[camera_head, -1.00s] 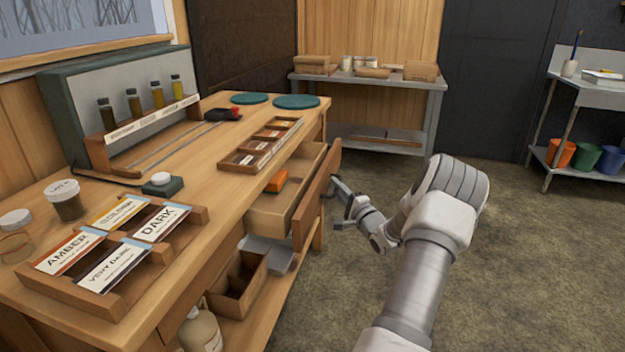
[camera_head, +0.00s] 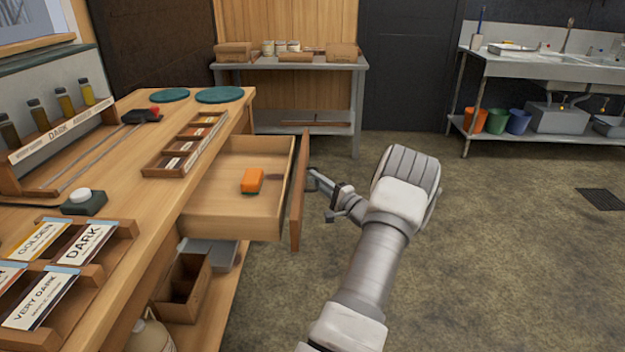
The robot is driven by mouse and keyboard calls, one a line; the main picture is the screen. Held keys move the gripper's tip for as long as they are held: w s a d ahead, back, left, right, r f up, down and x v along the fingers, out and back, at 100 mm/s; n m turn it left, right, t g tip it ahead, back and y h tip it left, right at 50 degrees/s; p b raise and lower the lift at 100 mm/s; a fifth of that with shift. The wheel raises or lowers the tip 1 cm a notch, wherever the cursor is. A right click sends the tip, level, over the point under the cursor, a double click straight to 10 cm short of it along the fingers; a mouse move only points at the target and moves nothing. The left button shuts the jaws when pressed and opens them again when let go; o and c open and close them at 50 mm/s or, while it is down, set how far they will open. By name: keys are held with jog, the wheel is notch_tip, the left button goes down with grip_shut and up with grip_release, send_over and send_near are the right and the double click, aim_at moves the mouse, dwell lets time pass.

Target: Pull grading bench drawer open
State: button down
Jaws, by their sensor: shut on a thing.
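The grading bench drawer (camera_head: 238,218) stands well out from the right side of the wooden bench (camera_head: 150,225). Its inside is visible, with an orange block (camera_head: 252,180) lying in it. The drawer front (camera_head: 298,195) is seen nearly edge-on. My gripper (camera_head: 318,183) is at the outer face of the drawer front, shut on the drawer handle. The handle itself is mostly hidden by the fingers and the drawer front.
On the bench are a sectioned wooden tray (camera_head: 185,147), label cards (camera_head: 85,243) and teal discs (camera_head: 220,95). An open wooden box (camera_head: 183,285) sits below the drawer. Bare floor (camera_head: 480,250) lies to the right. A metal sink table (camera_head: 545,65) stands at the back right.

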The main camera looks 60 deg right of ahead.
jog(key=c, duration=0.9)
grip_release()
jog(key=p+v, duration=0.3)
jog(key=v, duration=1.4)
jog(key=shift+s, duration=0.2)
